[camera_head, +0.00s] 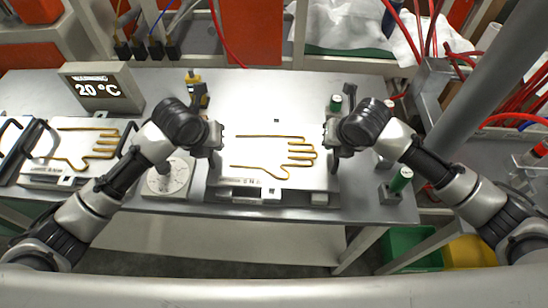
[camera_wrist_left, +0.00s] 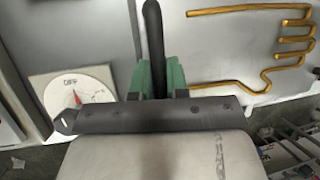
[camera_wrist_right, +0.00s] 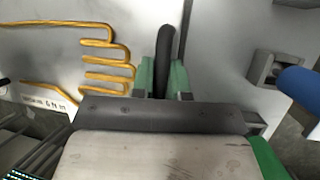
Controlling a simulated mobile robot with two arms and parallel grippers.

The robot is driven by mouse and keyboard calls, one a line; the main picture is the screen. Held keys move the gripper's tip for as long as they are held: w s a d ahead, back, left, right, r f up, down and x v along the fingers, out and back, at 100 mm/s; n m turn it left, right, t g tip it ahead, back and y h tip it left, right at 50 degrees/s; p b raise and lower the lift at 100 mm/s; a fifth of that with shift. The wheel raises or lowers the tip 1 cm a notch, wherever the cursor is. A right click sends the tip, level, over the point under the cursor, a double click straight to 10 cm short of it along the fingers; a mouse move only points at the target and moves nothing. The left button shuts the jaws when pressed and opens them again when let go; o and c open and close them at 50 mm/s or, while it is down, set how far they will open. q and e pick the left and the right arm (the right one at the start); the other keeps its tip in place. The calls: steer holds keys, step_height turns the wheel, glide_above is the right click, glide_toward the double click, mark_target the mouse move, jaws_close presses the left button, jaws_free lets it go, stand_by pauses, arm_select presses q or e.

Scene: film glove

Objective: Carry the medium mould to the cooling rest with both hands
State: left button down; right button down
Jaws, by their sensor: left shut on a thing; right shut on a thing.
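The mould in the middle (camera_head: 272,178) is a pale plate with a yellow hand-shaped outline, lying level above the bench. My left gripper (camera_head: 214,140) is shut on its left black handle; in the left wrist view the green finger pads (camera_wrist_left: 158,78) clasp this dark bar. My right gripper (camera_head: 334,140) is shut on the right black handle, between its green pads (camera_wrist_right: 162,78) in the right wrist view. Dark and grey support parts (camera_head: 318,199) show under the mould's front edge. I cannot tell whether the mould touches them, nor which thing is the cooling rest.
A second mould (camera_head: 75,150) with a hand outline lies at the left of the bench (camera_head: 300,85). A dial gauge (camera_head: 167,178) stands between the two moulds. A 20 °C display (camera_head: 101,88) is behind.

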arm_select(q)
steer(key=shift+w+a+f, duration=0.1)
steer(key=shift+f, duration=0.2)
arm_select(e)
steer(key=shift+w+f, duration=0.1)
steer(key=shift+f, duration=0.15)
arm_select(q)
steer(key=c, duration=1.1)
jaws_free()
steer(key=shift+r, duration=0.15)
arm_select(e)
steer(key=c, duration=1.1)
jaws_free()
steer(key=shift+r, duration=0.1)
arm_select(q)
steer(key=shift+s, duration=0.2)
arm_select(e)
steer(key=shift+s, duration=0.2)
arm_select(q)
steer(key=v, duration=1.2)
arm_select(e)
steer(key=v, duration=1.2)
